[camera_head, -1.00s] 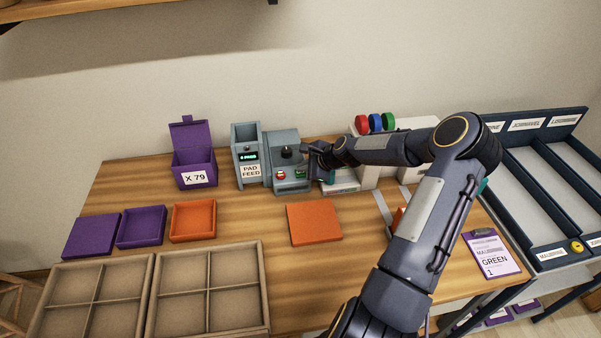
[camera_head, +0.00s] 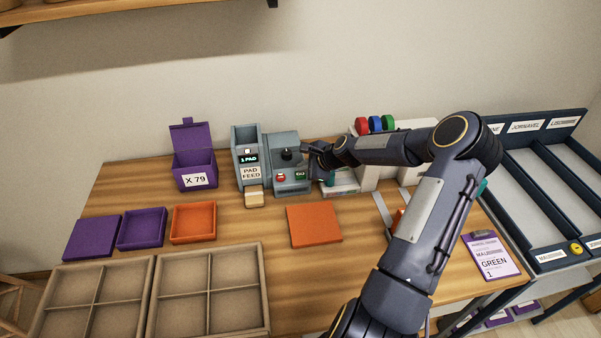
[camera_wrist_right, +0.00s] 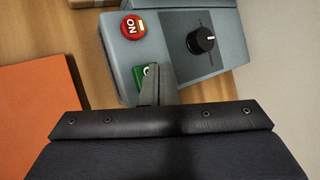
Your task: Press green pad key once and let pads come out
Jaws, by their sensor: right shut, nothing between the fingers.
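The grey pad feed (camera_head: 246,138) stands at the back of the table, its small display reading "1 PAD". A pale tan pad (camera_head: 254,198) lies at its foot. The grey control box (camera_head: 286,140) beside it carries a black knob (camera_wrist_right: 202,40), a red key (camera_wrist_right: 132,27) and the green key (camera_wrist_right: 139,79). My right gripper (camera_head: 309,158) is shut and empty at the box's right side. In the right wrist view its fingertips (camera_wrist_right: 153,74) partly cover the green key; I cannot tell whether they touch it. My left gripper is not in view.
An orange square (camera_head: 314,224) lies in front of the box. Purple and orange trays (camera_head: 193,222) and a purple box (camera_head: 194,168) stand left. Divided trays (camera_head: 208,296) fill the front left.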

